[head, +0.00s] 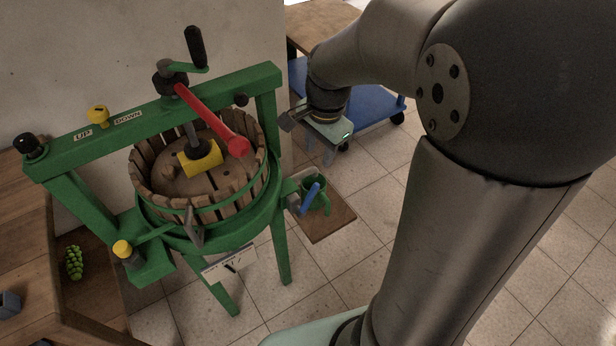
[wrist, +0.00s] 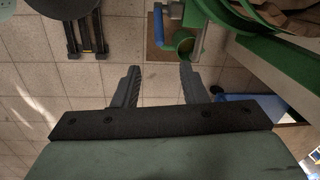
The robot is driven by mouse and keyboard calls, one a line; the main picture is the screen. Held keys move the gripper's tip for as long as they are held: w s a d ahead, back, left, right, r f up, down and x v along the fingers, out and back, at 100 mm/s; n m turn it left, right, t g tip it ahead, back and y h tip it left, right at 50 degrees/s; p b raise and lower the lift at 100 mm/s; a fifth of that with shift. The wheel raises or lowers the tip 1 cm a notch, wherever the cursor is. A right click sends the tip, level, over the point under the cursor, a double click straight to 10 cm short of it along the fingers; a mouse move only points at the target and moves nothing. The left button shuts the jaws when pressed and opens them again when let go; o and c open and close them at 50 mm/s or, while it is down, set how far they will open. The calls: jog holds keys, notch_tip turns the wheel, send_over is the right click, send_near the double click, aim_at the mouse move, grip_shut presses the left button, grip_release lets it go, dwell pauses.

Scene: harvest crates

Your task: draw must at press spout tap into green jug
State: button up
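The green press (head: 275,200) holds a slatted wooden basket (head: 215,208). At its right side a short spout ends in a tap with a blue lever (head: 310,196). The green jug (head: 325,203) stands upright under the spout on a brown board. The wrist view shows the jug (wrist: 184,42) from above, with the blue lever (wrist: 158,24) just left of it. My gripper (head: 321,160) is above and behind the jug in the head view, apart from jug and lever. Its fingers (wrist: 158,75) are spread, with only floor between them. The jug's contents are hard to tell.
The brown board (head: 333,222) lies on the tiled floor. A blue cart (head: 372,108) stands behind my gripper. A red bar (head: 208,116) and crank (head: 195,48) top the press. A wooden bench (head: 30,240) is at left. Floor right of the board is clear.

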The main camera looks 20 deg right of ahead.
aim_at(314, 187)
jog(key=f, duration=0.5)
jog(key=f+b, duration=0.1)
jog(key=f, duration=0.5)
jog(key=w+f+b, duration=0.1)
jog(key=f, duration=0.4)
jog(key=shift+w+a+f, duration=0.1)
jog(key=shift+a+f, duration=0.1)
jog(key=shift+a, duration=0.15)
jog(key=shift+c, duration=0.3)
grip_shut()
